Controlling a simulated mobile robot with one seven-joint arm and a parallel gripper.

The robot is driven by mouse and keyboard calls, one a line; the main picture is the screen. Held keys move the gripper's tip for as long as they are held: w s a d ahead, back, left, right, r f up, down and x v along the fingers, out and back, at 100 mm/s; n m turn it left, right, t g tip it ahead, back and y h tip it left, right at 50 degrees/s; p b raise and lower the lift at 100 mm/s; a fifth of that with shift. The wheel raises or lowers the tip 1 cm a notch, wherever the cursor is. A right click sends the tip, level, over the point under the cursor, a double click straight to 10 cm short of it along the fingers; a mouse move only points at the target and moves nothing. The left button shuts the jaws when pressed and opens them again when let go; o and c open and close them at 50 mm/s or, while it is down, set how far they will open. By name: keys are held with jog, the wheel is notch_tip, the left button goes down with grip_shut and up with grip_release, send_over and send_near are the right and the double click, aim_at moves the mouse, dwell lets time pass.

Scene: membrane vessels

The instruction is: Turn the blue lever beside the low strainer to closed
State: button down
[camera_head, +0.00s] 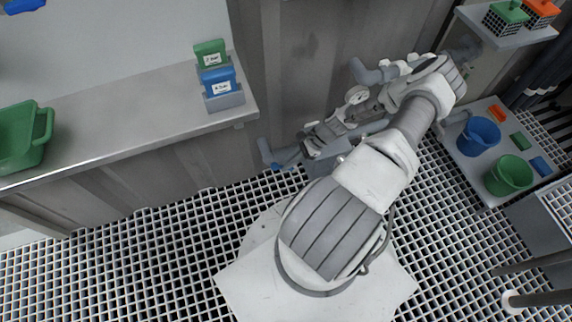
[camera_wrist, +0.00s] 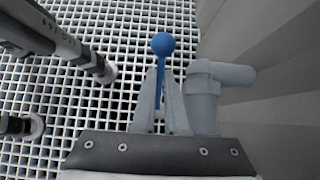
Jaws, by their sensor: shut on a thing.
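The blue lever (camera_wrist: 161,44) shows in the wrist view as a round blue knob on a thin stem. My gripper (camera_wrist: 161,82) is shut on the lever's stem just below the knob, with one finger on each side. In the head view a small patch of blue (camera_head: 277,166) shows beside the grey pipe, near the end of my arm. My gripper there is mostly hidden by my own arm. I cannot make out the low strainer for sure; my arm covers much of the pipework.
A grey pipe elbow (camera_wrist: 220,85) stands close to the right of my fingers. A pressure gauge (camera_head: 357,95) sits on the pipework by the wall. A blue bucket (camera_head: 478,137) and a green bucket (camera_head: 509,175) stand on a low shelf at right. Grating floor lies below.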

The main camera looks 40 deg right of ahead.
jog(key=shift+w+d, duration=0.1)
jog(key=shift+d, duration=0.05)
jog(key=c, duration=0.9)
grip_release()
jog(key=shift+c, duration=0.2)
jog(key=p+v, duration=0.5)
jog(key=v, duration=1.2)
jog(key=shift+d+r, duration=0.1)
jog(key=shift+d, duration=0.05)
